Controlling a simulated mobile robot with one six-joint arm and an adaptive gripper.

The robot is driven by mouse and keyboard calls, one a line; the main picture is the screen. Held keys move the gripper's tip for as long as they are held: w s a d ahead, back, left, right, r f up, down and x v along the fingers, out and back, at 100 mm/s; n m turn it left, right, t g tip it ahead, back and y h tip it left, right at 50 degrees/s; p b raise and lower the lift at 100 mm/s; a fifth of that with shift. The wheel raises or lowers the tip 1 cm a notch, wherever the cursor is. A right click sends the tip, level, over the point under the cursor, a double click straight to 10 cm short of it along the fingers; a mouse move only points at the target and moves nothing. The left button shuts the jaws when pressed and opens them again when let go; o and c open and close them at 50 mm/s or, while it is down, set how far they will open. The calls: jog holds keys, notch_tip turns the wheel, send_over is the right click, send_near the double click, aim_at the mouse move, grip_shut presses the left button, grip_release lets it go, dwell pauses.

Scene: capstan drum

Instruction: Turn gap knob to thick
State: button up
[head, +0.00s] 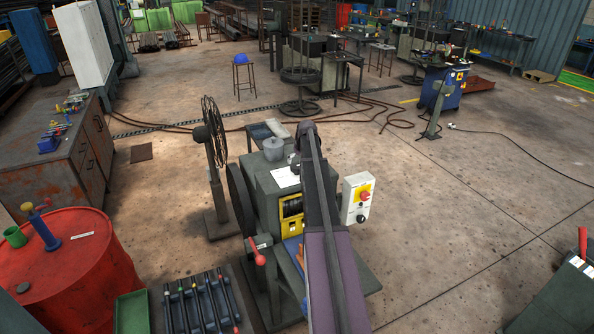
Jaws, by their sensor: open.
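A grey-green machine (265,184) stands in the middle of the head view, with a large dark wheel on its left side and a yellow-framed opening (291,212) on its front. A lever with a red grip (260,258) sticks out at its front left. A white control box (349,200) with a red knob on a yellow plate and a black knob (362,219) is at its right. I cannot tell which part is the gap knob, and no thick marking is readable. My arm reaches up in front of the machine and hides part of it. My gripper cannot be made out.
A fan (213,145) stands left of the machine. A red drum (70,265) and a rack of dark bars (203,303) are at the lower left. Hoses (395,112) lie on the floor behind. The floor to the right is mostly clear.

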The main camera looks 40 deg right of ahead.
aim_at(297, 166)
jog(key=shift+b+x, duration=1.7)
jog(key=shift+x, duration=0.45)
jog(key=c, duration=0.9)
jog(key=shift+d, duration=0.35)
jog(key=shift+c, duration=0.2)
jog(key=shift+a, duration=0.3)
